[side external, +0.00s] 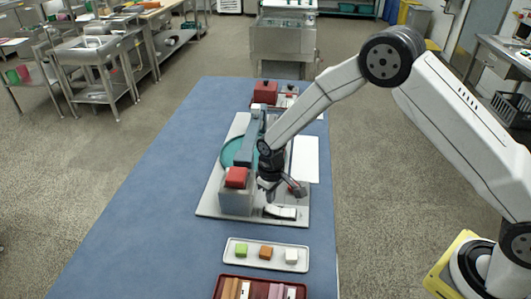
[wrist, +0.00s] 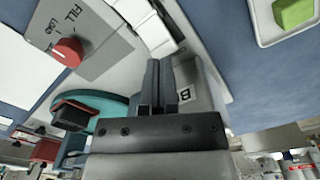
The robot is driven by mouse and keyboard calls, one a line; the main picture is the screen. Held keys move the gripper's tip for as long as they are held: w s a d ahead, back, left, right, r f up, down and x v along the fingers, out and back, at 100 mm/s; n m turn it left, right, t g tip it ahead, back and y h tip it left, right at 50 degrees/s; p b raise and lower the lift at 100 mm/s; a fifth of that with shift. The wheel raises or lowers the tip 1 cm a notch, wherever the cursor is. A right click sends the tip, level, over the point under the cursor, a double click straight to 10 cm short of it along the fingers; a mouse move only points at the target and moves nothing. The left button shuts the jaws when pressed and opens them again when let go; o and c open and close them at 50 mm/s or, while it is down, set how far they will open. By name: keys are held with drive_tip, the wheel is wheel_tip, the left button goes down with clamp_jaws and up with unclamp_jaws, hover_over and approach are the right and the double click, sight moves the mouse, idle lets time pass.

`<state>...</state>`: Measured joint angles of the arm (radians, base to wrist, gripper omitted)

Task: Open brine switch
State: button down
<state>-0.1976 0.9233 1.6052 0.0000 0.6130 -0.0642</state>
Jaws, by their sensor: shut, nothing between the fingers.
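A white rocker-like switch (side external: 281,212) sits on the front part of the grey machine plate in the side view. In the wrist view a white segmented piece (wrist: 150,25), apparently the same switch, lies just beyond my fingertips. A label reading "B" (wrist: 183,96) shows beside my fingers. No lettering saying brine is legible. My gripper (side external: 270,196) points down just above and left of the switch. In the wrist view my gripper (wrist: 160,62) has its two dark fingers together and empty. Contact with the switch cannot be told.
A red knob (wrist: 68,52) marked FILL and LOAD is close by. A red block (side external: 236,178) tops the grey housing left of my gripper, near a teal disc (wrist: 112,106). A white tray (side external: 235,255) with coloured cubes lies in front. The blue table's left side is clear.

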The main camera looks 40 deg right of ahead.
sight(271, 207)
drive_tip(key=shift+f, duration=1.75)
idle(1.9)
drive_tip(key=shift+r, duration=3.5)
drive_tip(key=shift+s+d+r, duration=0.2)
drive_tip(key=shift+d+r, duration=0.05)
drive_tip(key=shift+r, duration=0.15)
drive_tip(key=s+d+r+m+t, duration=0.1)
drive_tip(key=s+d+r, duration=0.3)
drive_tip(key=s, duration=0.5)
drive_tip(key=s+d+r+m+t, duration=0.1)
drive_tip(key=s+d+r, duration=0.4)
drive_tip(key=s, duration=0.5)
drive_tip(key=shift+s+r+m+t, duration=0.3)
drive_tip(key=shift+r+m, duration=0.2)
drive_tip(key=shift+r, duration=0.15)
